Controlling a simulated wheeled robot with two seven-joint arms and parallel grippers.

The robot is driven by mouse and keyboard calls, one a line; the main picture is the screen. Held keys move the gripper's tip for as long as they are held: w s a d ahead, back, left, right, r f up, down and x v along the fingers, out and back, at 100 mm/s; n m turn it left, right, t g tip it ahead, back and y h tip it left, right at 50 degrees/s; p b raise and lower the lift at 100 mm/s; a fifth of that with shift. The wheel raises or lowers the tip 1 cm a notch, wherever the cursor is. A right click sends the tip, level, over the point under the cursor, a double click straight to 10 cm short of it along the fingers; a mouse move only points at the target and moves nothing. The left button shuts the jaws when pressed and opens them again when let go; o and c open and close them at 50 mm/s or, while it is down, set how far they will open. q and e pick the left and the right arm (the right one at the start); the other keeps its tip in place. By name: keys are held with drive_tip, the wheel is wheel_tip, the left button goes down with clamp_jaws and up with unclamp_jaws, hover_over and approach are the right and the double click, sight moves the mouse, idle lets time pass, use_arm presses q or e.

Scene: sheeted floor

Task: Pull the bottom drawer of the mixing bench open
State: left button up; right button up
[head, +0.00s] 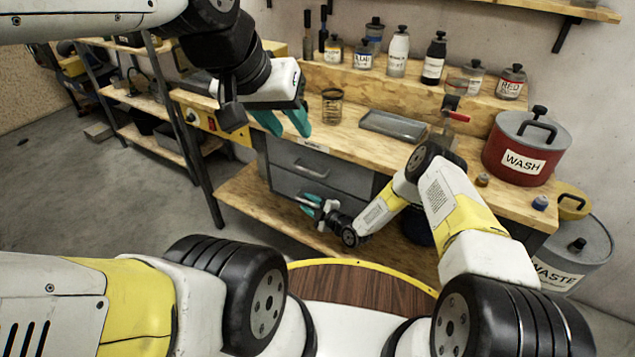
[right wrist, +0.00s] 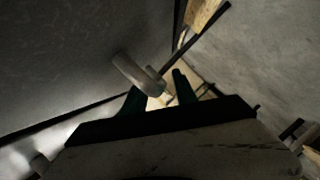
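The mixing bench (head: 365,142) has a grey top drawer (head: 335,172) with a bar handle, and a grey bottom drawer (head: 290,183) below it. The bottom drawer looks about flush with the bench, though my right gripper and wrist partly cover it. My right gripper (head: 310,204) is at the bottom drawer's handle, its teal fingers apart. In the right wrist view the pale rounded handle (right wrist: 135,75) reaches toward the gap between the dark fingers; firm contact cannot be told. My left gripper (head: 284,122) is open and empty, above the bench's left front edge.
A wooden shelf (head: 245,202) runs under the drawers. On the bench are a wire holder (head: 332,106), a grey tray (head: 393,126) and a red WASH pot (head: 524,150). A grey WASTE bin (head: 575,255) stands at right. Open floor lies at left.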

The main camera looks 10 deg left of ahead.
drive_tip(key=shift+w+a, duration=0.1)
drive_tip(key=shift+a, duration=0.05)
clamp_jaws()
idle(1.4)
